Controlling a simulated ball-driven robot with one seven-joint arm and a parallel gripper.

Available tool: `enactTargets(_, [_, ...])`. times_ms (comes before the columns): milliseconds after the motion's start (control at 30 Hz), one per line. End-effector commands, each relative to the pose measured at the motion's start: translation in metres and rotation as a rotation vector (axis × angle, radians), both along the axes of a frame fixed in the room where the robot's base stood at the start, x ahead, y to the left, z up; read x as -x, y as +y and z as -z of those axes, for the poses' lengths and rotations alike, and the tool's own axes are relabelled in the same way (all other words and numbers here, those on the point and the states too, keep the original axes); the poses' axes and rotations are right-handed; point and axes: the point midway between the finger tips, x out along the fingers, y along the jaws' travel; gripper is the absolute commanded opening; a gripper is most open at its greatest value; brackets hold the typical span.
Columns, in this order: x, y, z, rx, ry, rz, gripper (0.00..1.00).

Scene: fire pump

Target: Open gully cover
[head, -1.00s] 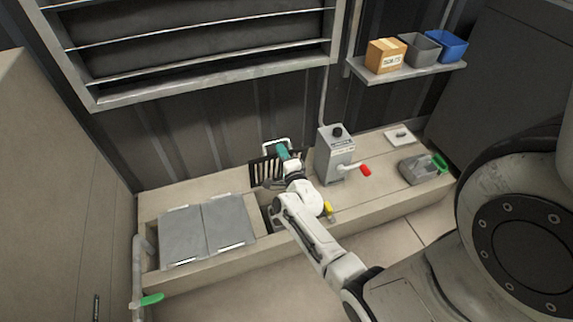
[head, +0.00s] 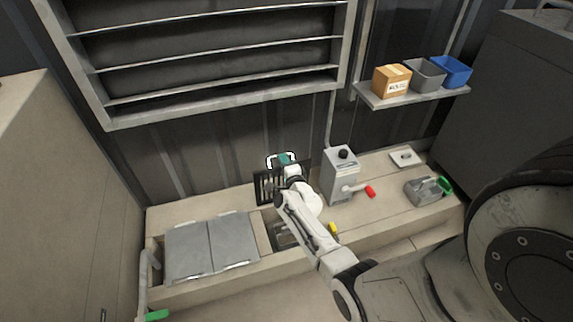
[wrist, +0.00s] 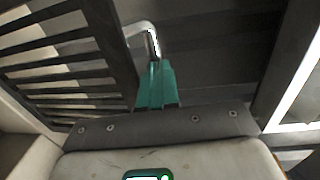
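The gully cover (head: 268,188) is a dark slatted grate. It stands raised, near upright, at the back edge of the gully opening (head: 284,236), by the dark wall. Its white loop handle (head: 272,160) is at its top edge. In the wrist view the cover's slats (wrist: 70,65) fill the left side, and the handle (wrist: 143,28) runs down to my teal fingertips. My gripper (head: 288,159) is at the handle, and its teal fingers (wrist: 156,82) look closed together on the bar. My arm hides the right part of the cover.
Two grey plates (head: 213,246) lie left of the opening. A grey box with a red-tipped lever (head: 341,176) stands close on the right. A yellow-handled part (head: 333,229) is near the arm. A shelf (head: 415,93) with bins hangs at upper right. A green-handled pipe (head: 157,315) is lower left.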

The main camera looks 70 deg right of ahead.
Motion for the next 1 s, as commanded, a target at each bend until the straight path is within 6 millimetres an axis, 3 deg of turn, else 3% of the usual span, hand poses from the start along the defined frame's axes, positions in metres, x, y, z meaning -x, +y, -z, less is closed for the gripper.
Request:
enactTargets(200, [-0.022,-0.024,0.005,0.001,-0.001,-0.001,0.0])
enactTargets(400, [-0.03,-0.035,0.003,0.001,-0.002,0.0,0.0])
enactTargets(1000, [-0.029,-0.032,-0.005,0.0,0.0,-0.001,0.0])
